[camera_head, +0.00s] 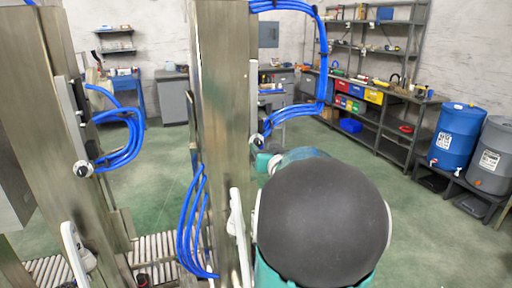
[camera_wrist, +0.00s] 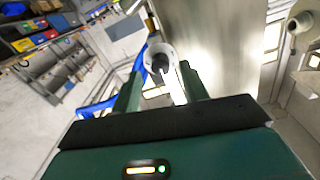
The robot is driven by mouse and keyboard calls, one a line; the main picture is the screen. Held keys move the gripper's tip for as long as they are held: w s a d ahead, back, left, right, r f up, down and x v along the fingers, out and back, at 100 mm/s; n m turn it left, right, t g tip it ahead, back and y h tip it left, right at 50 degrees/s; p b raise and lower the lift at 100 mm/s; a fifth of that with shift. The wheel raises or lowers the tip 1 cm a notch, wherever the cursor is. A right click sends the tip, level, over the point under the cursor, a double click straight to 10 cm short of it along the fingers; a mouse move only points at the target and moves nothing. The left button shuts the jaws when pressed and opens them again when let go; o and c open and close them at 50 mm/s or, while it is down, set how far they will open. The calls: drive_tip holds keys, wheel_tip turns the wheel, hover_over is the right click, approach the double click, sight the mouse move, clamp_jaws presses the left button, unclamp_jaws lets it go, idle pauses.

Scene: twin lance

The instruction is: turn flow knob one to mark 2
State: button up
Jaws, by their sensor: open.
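In the wrist view a round knob (camera_wrist: 160,60) with a pale rim and dark centre sits on a metal post, between and just beyond the fingertips of my gripper (camera_wrist: 160,80). The green fingers are spread on either side of it; I cannot tell whether they touch it. In the head view a small knob (camera_head: 257,139) shows on the centre post, close to the teal tip of my gripper (camera_head: 264,162). My own arm hides most of the gripper there. A similar knob (camera_head: 83,168) is on the left post. No number marks are readable, and no label shows which knob is number one.
Blue hoses (camera_head: 318,70) loop beside the centre post (camera_head: 222,120), and more (camera_head: 122,140) hang by the left post. White levers (camera_head: 238,225) stand lower on the posts. A roller conveyor (camera_head: 155,250) lies behind. Shelves and barrels (camera_head: 457,135) are far right, across open floor.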

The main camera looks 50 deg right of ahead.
drive_tip(key=shift+x, duration=1.05)
clamp_jaws()
drive_tip(key=shift+n, duration=0.4)
drive_tip(key=n, duration=0.3)
drive_tip(key=shift+a+n, duration=0.1)
drive_tip(key=shift+n, duration=0.3)
drive_tip(key=n, duration=0.5)
unclamp_jaws()
